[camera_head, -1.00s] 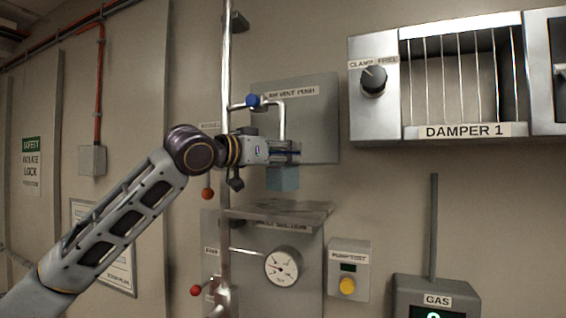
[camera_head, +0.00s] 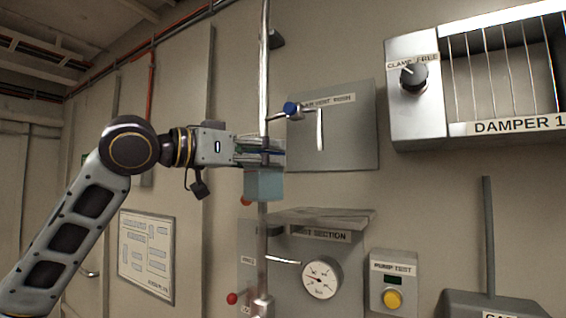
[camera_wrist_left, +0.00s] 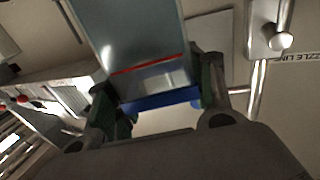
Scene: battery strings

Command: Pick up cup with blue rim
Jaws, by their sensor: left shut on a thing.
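The cup with the blue rim (camera_head: 263,184) is a pale grey-blue, see-through box-shaped cup. It hangs below the fingers of my left gripper (camera_head: 272,151), in front of the vertical pipe and to the left of the small shelf. In the left wrist view the cup (camera_wrist_left: 146,45) shows a red line and a blue rim (camera_wrist_left: 162,99), and sits between the two dark green fingers of the gripper (camera_wrist_left: 160,92). My left gripper is shut on it. The cup's contents cannot be made out. My right gripper is not in view.
A vertical pipe (camera_head: 264,80) runs close to my gripper and the cup. A small metal shelf (camera_head: 322,217) juts out above a round gauge (camera_head: 321,278). A bent tube with a blue knob (camera_head: 291,108) stands out from the wall plate (camera_head: 350,135). Room to the left is open.

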